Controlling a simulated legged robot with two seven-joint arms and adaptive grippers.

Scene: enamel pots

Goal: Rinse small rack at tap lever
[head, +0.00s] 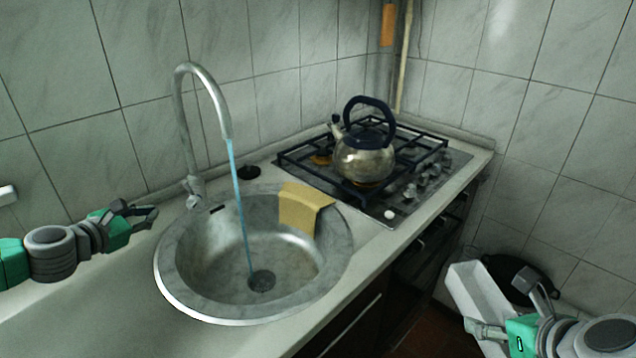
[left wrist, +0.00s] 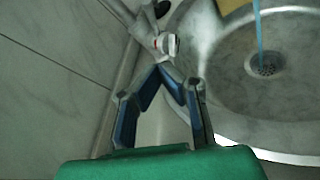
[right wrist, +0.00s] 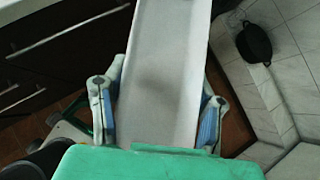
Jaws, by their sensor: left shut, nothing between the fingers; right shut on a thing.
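The small rack (head: 478,292) is a long white tray-like piece, held at the lower right of the head view, off the counter. My right gripper (head: 512,306) is shut on it; in the right wrist view the rack (right wrist: 168,75) lies between the two fingers. The tap lever (head: 193,188) is at the base of the curved metal tap (head: 181,110). In the left wrist view the lever (left wrist: 167,44) is just beyond the fingertips. My left gripper (head: 146,214) is shut and empty, left of the lever. Blue water (head: 240,205) runs from the spout to the drain.
The round sink (head: 190,262) has a yellow cloth (head: 303,208) over its back right rim. A kettle (head: 364,158) stands on the stove (head: 440,165). A dark pot (head: 520,278) is behind the rack. Open space lies between rack and counter.

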